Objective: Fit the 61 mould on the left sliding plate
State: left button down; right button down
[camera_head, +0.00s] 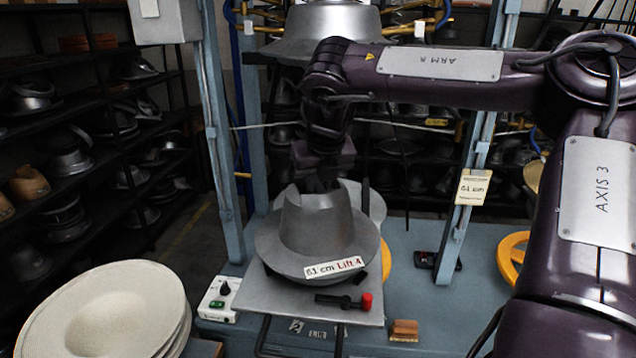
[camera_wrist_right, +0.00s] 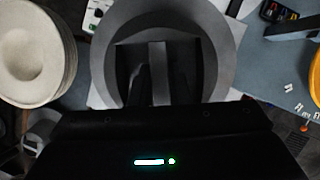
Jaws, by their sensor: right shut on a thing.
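The grey metal hat mould (camera_head: 318,225) carries a label reading "61 cm Lift 4" on its brim. It is over the left sliding plate (camera_head: 258,298) at the front of the press; whether it rests fully on the plate I cannot tell. My right gripper (camera_head: 318,182) reaches down into the open top of the mould and is shut on a part inside it. In the right wrist view the mould (camera_wrist_right: 218,60) surrounds the fingers (camera_wrist_right: 150,85), which are at a light central bar. My left gripper is not in view.
A stack of cream felt hats (camera_head: 100,315) stands at the lower left. A control box (camera_head: 217,300) and a wooden block (camera_head: 404,330) lie beside the plate. A red-knobbed lever (camera_head: 345,301) sits at the plate's front. Blue press posts (camera_head: 222,150) flank it; an upper mould (camera_head: 325,25) hangs above.

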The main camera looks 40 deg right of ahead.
jog(key=shift+w+f+b, duration=0.1)
jog(key=shift+f+b, duration=0.3)
jog(key=shift+f, duration=0.1)
dwell(0.4)
jog(key=c, duration=1.3)
grip_release()
jog(key=shift+s+f, duration=0.25)
jog(key=b+v, duration=0.2)
jog(key=v, duration=0.5)
jog(key=shift+w, duration=0.1)
jog(key=shift+a+r, duration=0.15)
jog(key=shift+r, duration=0.4)
